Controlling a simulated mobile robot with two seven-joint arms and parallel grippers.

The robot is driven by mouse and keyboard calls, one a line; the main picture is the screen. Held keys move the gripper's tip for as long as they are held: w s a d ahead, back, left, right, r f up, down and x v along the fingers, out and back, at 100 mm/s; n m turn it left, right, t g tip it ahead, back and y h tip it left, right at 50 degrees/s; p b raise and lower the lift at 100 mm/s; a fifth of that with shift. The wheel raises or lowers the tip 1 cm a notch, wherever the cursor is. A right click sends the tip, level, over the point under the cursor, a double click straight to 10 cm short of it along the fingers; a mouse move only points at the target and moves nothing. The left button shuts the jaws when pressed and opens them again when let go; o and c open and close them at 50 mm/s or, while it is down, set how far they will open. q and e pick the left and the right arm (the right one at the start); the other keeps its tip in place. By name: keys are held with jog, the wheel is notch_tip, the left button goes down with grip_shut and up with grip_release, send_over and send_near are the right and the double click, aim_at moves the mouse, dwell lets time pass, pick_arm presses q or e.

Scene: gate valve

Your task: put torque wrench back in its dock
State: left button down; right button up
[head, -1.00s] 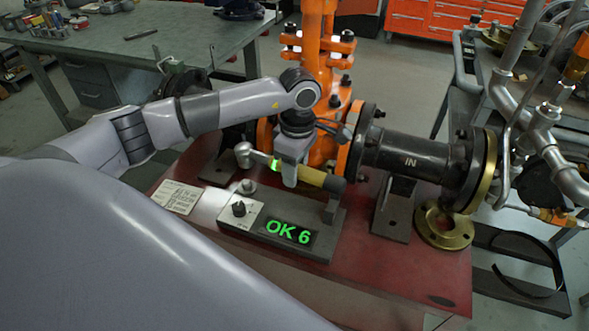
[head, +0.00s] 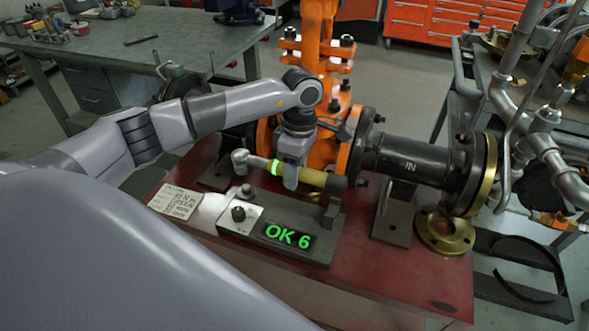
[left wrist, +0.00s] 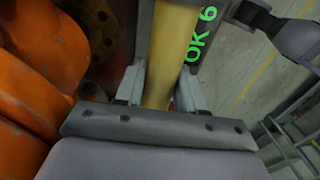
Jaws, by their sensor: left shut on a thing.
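The torque wrench (head: 318,179) has a yellow handle, a black end, a green glowing ring and a silver head at its left. My left gripper (head: 291,182) is shut on its handle and holds it roughly level, seemingly just above the dock. The yellow handle (left wrist: 172,60) runs between the fingers of the left gripper (left wrist: 160,92) in the left wrist view. The dock (head: 318,243) is a grey block on the red bench with a green "OK 6" display, a pale plate with knobs, and an upright cradle at its right. My right gripper is not in view.
The orange gate valve (head: 316,60) with its black flanged pipe (head: 415,163) stands right behind the wrench. A brass ring (head: 445,230) lies on the red bench (head: 395,275) at right. A printed card (head: 175,202) lies left of the dock.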

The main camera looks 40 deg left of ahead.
pick_arm(q)
notch_tip(320, 180, down, 2)
jog(key=shift+f+b, duration=0.1)
jog(key=shift+b, duration=0.55)
jog(key=shift+f+b, duration=0.65)
jog(key=shift+f, duration=0.15)
jog(key=shift+f+b, duration=0.65)
jog(key=shift+f, duration=0.2)
jog(key=shift+f+b, duration=0.55)
jog(key=shift+f, duration=0.25)
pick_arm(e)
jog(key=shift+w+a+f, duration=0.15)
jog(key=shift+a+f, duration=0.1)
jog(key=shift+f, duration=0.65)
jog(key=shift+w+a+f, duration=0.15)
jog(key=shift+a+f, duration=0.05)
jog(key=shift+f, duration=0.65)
pick_arm(q)
jog(key=c, duration=0.6)
grip_release()
jog(key=shift+s+f, duration=0.1)
jog(key=r, duration=0.5)
jog(key=w+r, duration=0.1)
jog(key=r, duration=0.1)
jog(key=shift+r, duration=0.2)
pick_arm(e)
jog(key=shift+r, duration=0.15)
